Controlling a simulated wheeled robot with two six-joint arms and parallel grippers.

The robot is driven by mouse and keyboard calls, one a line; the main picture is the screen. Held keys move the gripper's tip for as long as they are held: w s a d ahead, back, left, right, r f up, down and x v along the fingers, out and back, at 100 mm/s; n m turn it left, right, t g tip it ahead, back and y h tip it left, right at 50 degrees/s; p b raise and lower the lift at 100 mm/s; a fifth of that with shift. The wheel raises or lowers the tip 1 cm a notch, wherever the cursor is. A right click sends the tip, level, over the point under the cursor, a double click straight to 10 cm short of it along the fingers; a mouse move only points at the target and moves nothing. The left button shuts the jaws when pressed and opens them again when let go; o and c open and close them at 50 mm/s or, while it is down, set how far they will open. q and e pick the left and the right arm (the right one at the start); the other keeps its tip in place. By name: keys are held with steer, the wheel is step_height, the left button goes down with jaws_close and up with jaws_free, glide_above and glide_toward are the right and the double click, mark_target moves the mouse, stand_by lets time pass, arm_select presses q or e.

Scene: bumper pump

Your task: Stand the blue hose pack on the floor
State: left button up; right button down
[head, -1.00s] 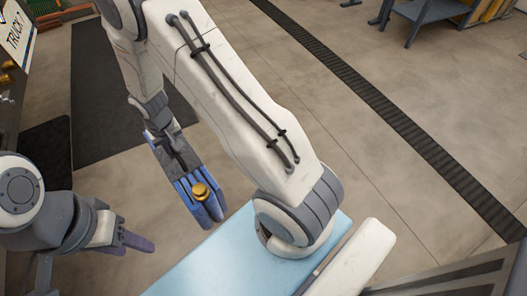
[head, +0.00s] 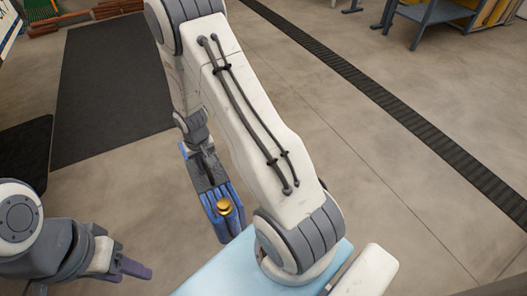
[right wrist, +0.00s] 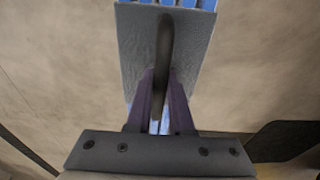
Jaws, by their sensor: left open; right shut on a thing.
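The blue hose pack (head: 214,217) hangs from my right gripper above the floor in the head view, with a round brass fitting (head: 224,207) on its near side. In the right wrist view, the purple fingers of my right gripper (right wrist: 162,100) are shut on the dark handle of the hose pack (right wrist: 135,45). Its grey top plate shows there, with blue hose at the upper edge. My left gripper (head: 125,265) is open and empty at the lower left of the head view, apart from the pack.
Bare concrete floor (head: 330,130) surrounds the pack. A dark mat (head: 110,85) lies at the upper left, with reddish-brown objects (head: 90,18) beyond it. A floor grate (head: 380,105) runs diagonally on the right. A grey bench (head: 440,12) stands at the upper right.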

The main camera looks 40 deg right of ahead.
steer(key=shift+d+f+b, duration=0.4)
steer(key=shift+f+b, duration=0.1)
steer(key=shift+f, duration=0.35)
steer(key=w+f+b, duration=0.3)
steer(key=w, duration=0.1)
steer(key=w+f+b, duration=0.3)
steer(key=f, duration=0.1)
steer(key=w+f+b, duration=0.4)
steer(key=shift+w+a, duration=0.35)
steer(key=shift+r, duration=0.1)
steer(key=c, duration=0.8)
jaws_free()
steer(key=shift+s+f, duration=0.15)
steer(key=shift+f, duration=0.05)
